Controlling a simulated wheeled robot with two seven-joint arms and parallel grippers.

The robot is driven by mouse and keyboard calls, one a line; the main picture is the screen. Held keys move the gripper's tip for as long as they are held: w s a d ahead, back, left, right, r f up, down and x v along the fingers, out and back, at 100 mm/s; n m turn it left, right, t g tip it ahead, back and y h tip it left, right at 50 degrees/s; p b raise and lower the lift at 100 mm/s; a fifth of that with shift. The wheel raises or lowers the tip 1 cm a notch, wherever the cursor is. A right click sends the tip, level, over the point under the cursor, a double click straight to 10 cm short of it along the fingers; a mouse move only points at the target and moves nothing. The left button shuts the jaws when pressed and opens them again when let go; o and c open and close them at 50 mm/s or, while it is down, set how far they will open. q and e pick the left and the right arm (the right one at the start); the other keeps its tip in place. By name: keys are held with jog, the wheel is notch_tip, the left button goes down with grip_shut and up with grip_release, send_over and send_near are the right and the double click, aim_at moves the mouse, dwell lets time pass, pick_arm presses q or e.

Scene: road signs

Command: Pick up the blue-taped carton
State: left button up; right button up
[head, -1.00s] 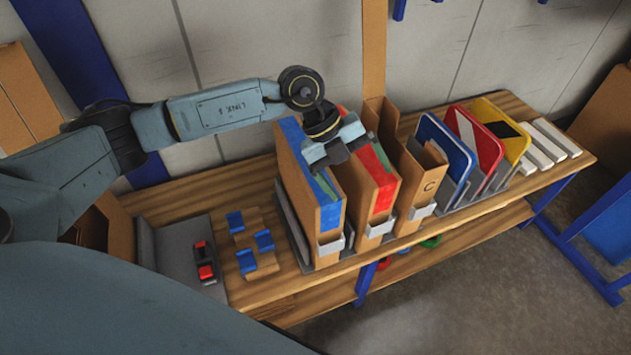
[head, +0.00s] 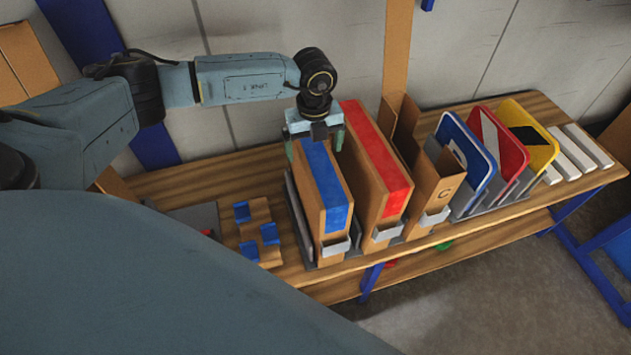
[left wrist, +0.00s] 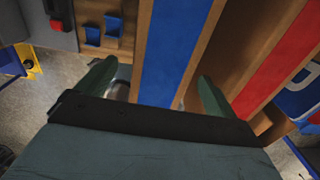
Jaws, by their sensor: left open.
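The blue-taped carton (head: 326,192) stands upright in a grey rack at the middle of the bench, a blue strip along its top. My left gripper (head: 315,142) is over its far end, pointing down. In the left wrist view the open fingers (left wrist: 155,85) lie on either side of the blue-taped carton (left wrist: 175,45), one left and one right. Whether they touch its sides cannot be told. The red-taped carton (head: 382,165) stands just to its right. My right gripper is not in view.
An open-topped carton marked C (head: 437,185) stands right of the red-taped one. Blue (head: 470,158), red (head: 503,142) and yellow (head: 535,138) signs stand further right, then white blocks (head: 578,148). Wooden pieces with blue clips (head: 259,232) lie to the left.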

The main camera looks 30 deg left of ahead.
pick_arm(q)
jog(key=f, duration=0.4)
jog(key=shift+w+f, duration=0.2)
jog(key=shift+f, duration=0.2)
grip_shut()
jog(key=shift+w+r, duration=0.1)
jog(key=shift+r, duration=0.05)
